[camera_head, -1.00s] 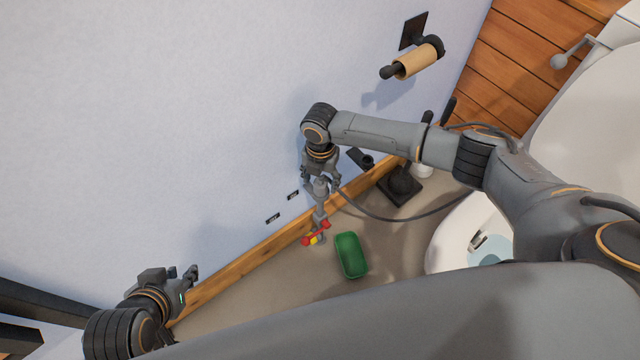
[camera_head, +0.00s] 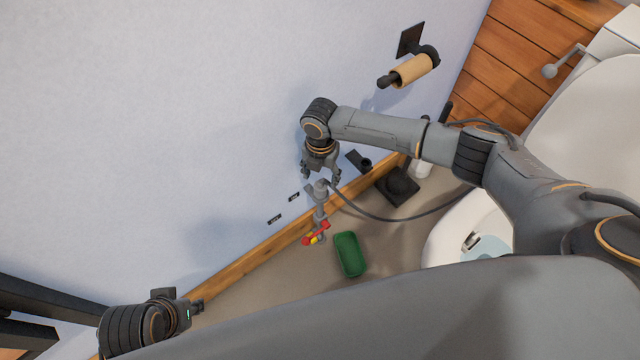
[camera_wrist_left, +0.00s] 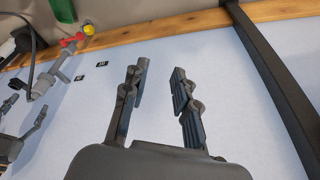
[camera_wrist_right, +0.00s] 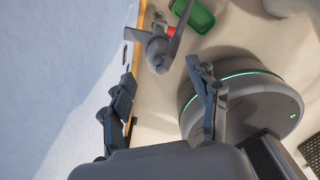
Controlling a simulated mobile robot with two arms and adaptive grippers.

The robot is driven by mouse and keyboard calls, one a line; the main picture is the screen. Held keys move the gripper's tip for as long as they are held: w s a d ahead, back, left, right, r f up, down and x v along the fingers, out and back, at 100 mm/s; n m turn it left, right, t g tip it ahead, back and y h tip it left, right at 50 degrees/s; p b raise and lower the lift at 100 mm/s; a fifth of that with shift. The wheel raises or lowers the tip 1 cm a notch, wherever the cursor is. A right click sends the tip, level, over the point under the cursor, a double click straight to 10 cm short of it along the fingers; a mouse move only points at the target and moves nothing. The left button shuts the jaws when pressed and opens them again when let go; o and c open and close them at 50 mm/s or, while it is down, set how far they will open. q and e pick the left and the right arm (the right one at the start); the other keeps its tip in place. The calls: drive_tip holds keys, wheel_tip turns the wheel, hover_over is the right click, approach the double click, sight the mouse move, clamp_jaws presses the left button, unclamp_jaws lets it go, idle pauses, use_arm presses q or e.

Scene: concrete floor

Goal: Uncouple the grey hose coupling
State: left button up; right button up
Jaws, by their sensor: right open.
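The grey hose coupling (camera_head: 320,187) sits at the top of a grey standpipe tap (camera_head: 319,208) by the wall. A dark grey hose (camera_head: 375,215) runs from it to the right. The tap has a red handle (camera_head: 316,232) with a yellow part. My right gripper (camera_head: 321,175) is open and just above the coupling, with nothing between its fingers. In the right wrist view the coupling (camera_wrist_right: 158,52) lies beyond the open fingers. My left gripper (camera_head: 198,303) is low at the left; the left wrist view shows its fingers (camera_wrist_left: 160,88) apart and empty.
A green tub (camera_head: 350,254) lies on the floor beside the tap. A black square-based object (camera_head: 400,187) and a white basin rim (camera_head: 440,240) are to the right. A paper-roll holder (camera_head: 412,70) juts from the wall. Wooden skirting (camera_head: 240,265) runs along the wall.

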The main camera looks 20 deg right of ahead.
drive_tip(key=shift+r, duration=0.25)
drive_tip(key=shift+r+p, duration=0.55)
drive_tip(key=shift+r, duration=0.1)
use_arm(q)
wheel_tip(320, 180, down, 10)
drive_tip(key=p, duration=0.1)
drive_tip(key=shift+w+f+g, duration=0.2)
drive_tip(key=shift+f+g, duration=0.05)
drive_tip(key=shift+g, duration=0.05)
use_arm(e)
drive_tip(key=shift+r, duration=0.65)
use_arm(q)
drive_tip(key=shift+d, duration=0.15)
use_arm(e)
drive_tip(key=shift+c, duration=0.5)
